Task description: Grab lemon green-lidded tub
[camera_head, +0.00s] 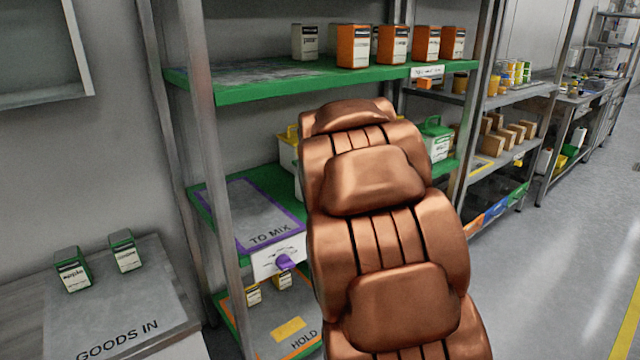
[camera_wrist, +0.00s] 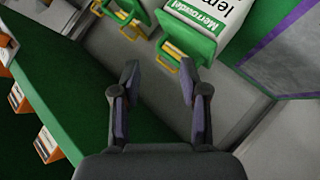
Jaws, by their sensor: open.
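In the wrist view a white tub with a green lid (camera_wrist: 190,42) and yellow clips lies just beyond my right finger. In the head view my copper-coloured arm hides my gripper. A green-lidded white tub (camera_head: 437,138) shows right of the arm on the middle shelf; I cannot tell whether it is the same one.
Another green handle with a yellow clip (camera_wrist: 124,18) is close beside the tub. A green shelf edge (camera_wrist: 75,95) runs along the left, with orange-and-white boxes (camera_wrist: 45,143) beyond it. The purple-bordered "TO MIX" mat (camera_head: 252,215) is bare. The green upper shelf (camera_head: 290,82) hangs above.

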